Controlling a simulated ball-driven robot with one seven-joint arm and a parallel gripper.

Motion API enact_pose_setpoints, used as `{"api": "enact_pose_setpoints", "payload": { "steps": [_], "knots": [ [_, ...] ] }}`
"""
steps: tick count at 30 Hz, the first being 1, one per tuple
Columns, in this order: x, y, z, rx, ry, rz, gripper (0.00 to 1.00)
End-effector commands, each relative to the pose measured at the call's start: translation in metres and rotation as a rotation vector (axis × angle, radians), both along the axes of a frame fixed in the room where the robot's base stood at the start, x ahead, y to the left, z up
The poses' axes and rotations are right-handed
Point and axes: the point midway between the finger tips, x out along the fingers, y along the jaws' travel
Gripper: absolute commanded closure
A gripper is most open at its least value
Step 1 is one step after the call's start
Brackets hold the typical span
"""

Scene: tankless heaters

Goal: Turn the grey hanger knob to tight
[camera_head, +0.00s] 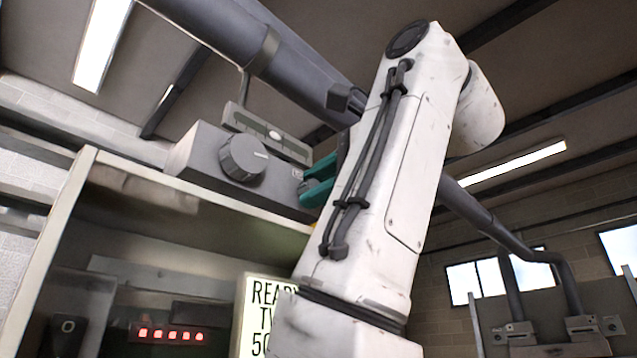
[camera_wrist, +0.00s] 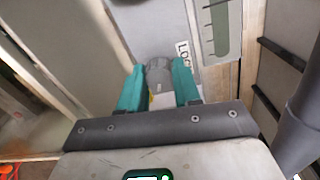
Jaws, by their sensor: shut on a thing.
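In the wrist view a grey knob (camera_wrist: 158,76) sits between the two teal fingers of my gripper (camera_wrist: 158,67), which is shut on it. Part of a label reading "LOO" (camera_wrist: 183,52) shows to the right of the knob; the rest is hidden by the finger. In the head view the teal fingers of my gripper (camera_head: 312,180) are at the right end of a grey box, and the held knob is mostly hidden there. How far the knob is turned cannot be told.
A larger round grey dial (camera_head: 243,157) is on the grey box (camera_head: 197,153). A panel with a greenish window (camera_head: 267,134) stands above it. A lit sign (camera_head: 262,318) and red lights (camera_head: 170,334) are below. Thick grey pipes (camera_head: 225,35) run overhead, close behind my arm.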

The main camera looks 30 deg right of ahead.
Motion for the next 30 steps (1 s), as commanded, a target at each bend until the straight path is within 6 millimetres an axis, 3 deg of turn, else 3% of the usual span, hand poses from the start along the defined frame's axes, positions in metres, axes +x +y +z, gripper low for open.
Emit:
{"api": "enact_pose_setpoints", "payload": {
  "steps": [10,11,18,30],
  "knots": [
    [0.0006,-0.0015,-0.003,0.002,0.009,-0.003,0.98],
    [0.0006,-0.0016,-0.003,0.002,0.009,-0.003,0.66],
    [0.0004,-0.0009,-0.0018,0.001,0.005,-0.001,0.43],
    [0.0041,-0.0011,0.0004,0.001,0.003,-0.001,0.42]
  ]
}}
